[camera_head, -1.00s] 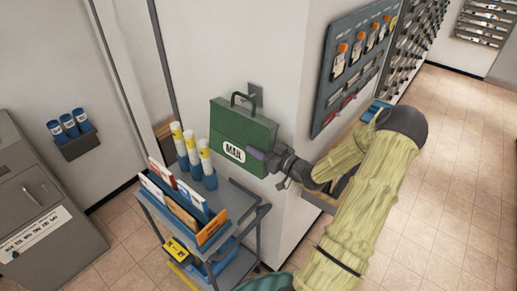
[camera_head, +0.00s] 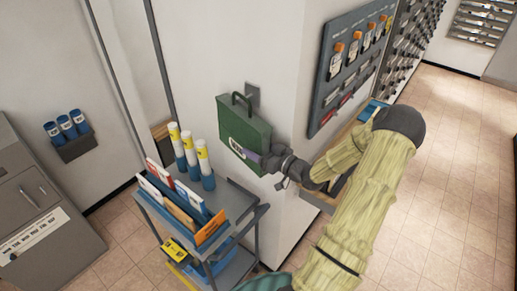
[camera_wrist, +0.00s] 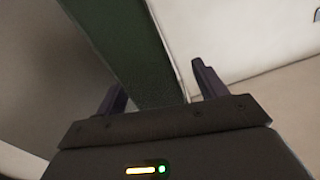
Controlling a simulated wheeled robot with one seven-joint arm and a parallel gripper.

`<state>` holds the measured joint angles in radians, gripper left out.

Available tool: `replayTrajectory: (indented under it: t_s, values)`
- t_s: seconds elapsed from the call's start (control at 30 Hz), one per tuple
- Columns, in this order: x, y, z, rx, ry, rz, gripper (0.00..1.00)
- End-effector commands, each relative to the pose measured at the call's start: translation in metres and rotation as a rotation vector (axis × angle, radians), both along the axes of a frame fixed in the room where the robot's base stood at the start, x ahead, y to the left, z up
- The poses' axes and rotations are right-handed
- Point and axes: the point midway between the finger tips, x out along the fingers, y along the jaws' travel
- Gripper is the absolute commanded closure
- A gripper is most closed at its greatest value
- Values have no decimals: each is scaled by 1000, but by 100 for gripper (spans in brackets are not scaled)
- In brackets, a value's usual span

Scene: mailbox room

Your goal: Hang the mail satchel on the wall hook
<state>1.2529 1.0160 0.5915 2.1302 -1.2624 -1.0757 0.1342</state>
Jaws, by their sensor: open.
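The green mail satchel (camera_head: 242,128) is up against the white wall with its dark handle (camera_head: 241,99) on top. It is turned so that its front looks narrow, and its white label is partly covered. The grey wall hook plate (camera_head: 253,91) shows just behind the handle. I cannot tell whether the handle is over the hook. My gripper (camera_head: 262,161) is at the satchel's lower right. In the wrist view, the open fingers of my gripper (camera_wrist: 158,88) stand on either side of the green satchel (camera_wrist: 140,45), with a gap on the right.
Free tiled floor (camera_head: 460,170) lies at the right.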

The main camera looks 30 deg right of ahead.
Motion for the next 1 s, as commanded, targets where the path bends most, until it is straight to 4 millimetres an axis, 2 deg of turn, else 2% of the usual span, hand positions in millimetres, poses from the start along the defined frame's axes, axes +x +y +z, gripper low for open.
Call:
replayTrajectory:
  t_s: [0.17,0.27,1.0]
  values:
    - [-5,-3,-1,0,0,-2,29]
    - [-16,-6,-3,-2,1,-2,29]
    - [-148,-54,-2,-2,-1,-3,29]
